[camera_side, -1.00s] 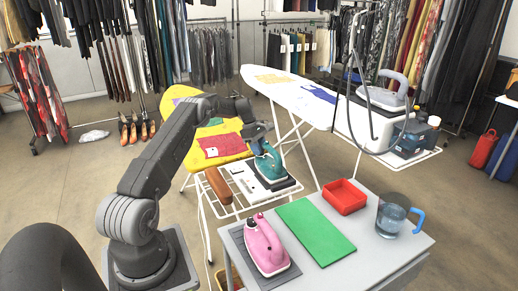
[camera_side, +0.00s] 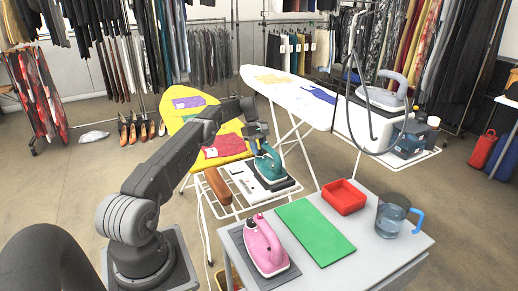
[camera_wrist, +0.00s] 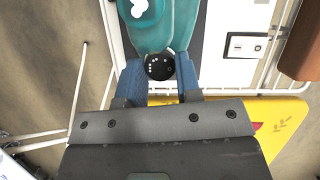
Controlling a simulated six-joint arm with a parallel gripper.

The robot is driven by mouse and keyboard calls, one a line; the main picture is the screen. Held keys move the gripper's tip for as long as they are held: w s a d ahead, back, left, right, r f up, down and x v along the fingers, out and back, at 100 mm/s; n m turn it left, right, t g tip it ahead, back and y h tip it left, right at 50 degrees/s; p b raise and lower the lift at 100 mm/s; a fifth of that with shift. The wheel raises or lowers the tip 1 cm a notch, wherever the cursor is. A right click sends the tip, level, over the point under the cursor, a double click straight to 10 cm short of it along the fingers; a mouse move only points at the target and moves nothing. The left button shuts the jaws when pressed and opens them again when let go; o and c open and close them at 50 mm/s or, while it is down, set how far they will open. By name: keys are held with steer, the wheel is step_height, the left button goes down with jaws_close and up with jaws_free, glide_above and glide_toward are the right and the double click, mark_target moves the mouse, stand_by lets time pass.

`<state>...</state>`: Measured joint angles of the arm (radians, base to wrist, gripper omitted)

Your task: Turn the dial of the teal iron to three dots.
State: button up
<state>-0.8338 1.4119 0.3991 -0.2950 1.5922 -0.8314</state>
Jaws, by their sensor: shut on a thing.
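The teal iron (camera_side: 268,165) rests on a dark pad on the white wire rack at the end of the yellow ironing board. In the wrist view, the teal body (camera_wrist: 160,32) fills the top middle. Its round black dial (camera_wrist: 160,67) carries groups of small white dots; I cannot tell which group is selected. My gripper (camera_wrist: 160,76) has its two blue fingers on either side of the dial and is shut on it. In the side view, my gripper (camera_side: 257,143) is at the upper rear part of the iron, and the dial is too small to make out.
A white plate with a switch (camera_wrist: 248,46) and a brown bar (camera_wrist: 302,42) lie beside the iron. A grey table (camera_side: 375,262) in front holds a pink iron (camera_side: 265,245), green mat (camera_side: 314,232), red tray (camera_side: 344,197) and blue-handled jug (camera_side: 392,215). The yellow board (camera_side: 222,130) stands behind.

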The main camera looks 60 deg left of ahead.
steer(key=o, duration=0.9)
steer(key=shift+o, duration=0.2)
steer(key=r, duration=0.4)
steer(key=shift+s+a+r, duration=0.1)
steer(key=shift+s+r, duration=0.1)
steer(key=shift+r, duration=0.05)
steer(key=s+a+r, duration=0.4)
steer(key=s+r, duration=0.2)
steer(key=s, duration=0.4)
steer(key=shift+s+r, duration=0.25)
steer(key=shift+s, duration=0.05)
